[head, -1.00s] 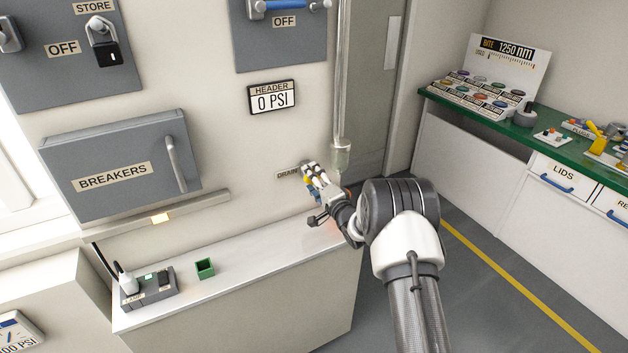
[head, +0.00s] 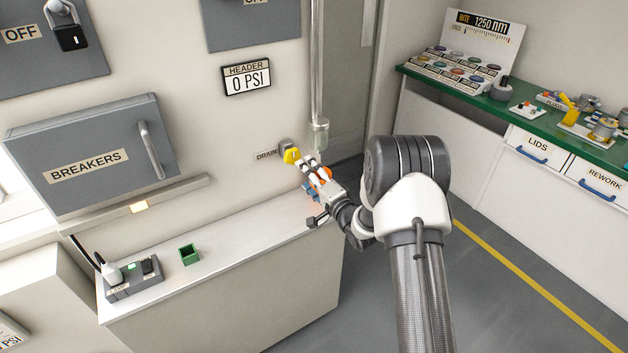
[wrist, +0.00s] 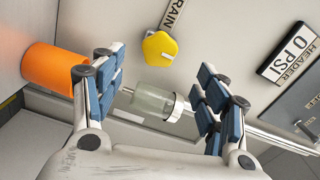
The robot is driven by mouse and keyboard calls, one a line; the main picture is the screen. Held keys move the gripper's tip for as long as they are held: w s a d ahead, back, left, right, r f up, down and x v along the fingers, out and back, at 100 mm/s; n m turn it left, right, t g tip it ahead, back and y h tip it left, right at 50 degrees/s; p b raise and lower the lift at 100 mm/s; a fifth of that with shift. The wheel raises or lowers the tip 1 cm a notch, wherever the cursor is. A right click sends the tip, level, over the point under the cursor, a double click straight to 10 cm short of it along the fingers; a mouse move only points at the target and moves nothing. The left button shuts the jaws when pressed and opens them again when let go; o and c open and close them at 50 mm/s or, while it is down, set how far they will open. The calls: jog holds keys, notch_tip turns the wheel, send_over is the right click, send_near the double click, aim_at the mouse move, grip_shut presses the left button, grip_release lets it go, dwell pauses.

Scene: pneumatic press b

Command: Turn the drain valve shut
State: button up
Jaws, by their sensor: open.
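The drain valve has a yellow handle (head: 291,156) on the wall, right of the DRAIN label (head: 266,155) in the head view. In the wrist view the yellow handle (wrist: 159,48) shows whole, beyond the gap between the fingers. My gripper (head: 312,170) is just right of and below the handle in the head view, apart from it. In the wrist view my gripper (wrist: 158,98) is open, with blue-padded fingers either side and nothing held. A clear cup at the end of a vertical pipe (wrist: 157,102) lies between the fingers in that view, apparently beyond them.
The vertical pipe (head: 317,70) runs down the wall close to my gripper. An orange cylinder (wrist: 52,70) stands near the left finger in the wrist view. A cabinet top (head: 235,245) holds a small green box (head: 189,255). The HEADER gauge (head: 246,78) reads 0 PSI.

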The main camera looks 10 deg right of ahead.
jog(key=v, duration=0.2)
jog(key=shift+s+d, duration=0.1)
jog(key=shift+s, duration=0.3)
notch_tip(320, 180, up, 8)
jog(key=d+n+g+h, duration=0.1)
jog(key=n+g+h, duration=0.1)
jog(key=n+h, duration=0.1)
jog(key=s+r+n+g+h, duration=0.35)
jog(key=s+r, duration=0.45)
jog(key=s, duration=0.4)
jog(key=s+a+n+g, duration=0.2)
jog(key=s+g, duration=0.1)
jog(key=s, duration=1.3)
jog(key=s+a+f+n+g, duration=0.1)
jog(key=s+a+n+g, duration=0.1)
jog(key=s, duration=1.4)
jog(key=shift+s+a+n+g+y, duration=0.4)
jog(key=shift+n+g, duration=0.35)
jog(key=shift+g, duration=0.3)
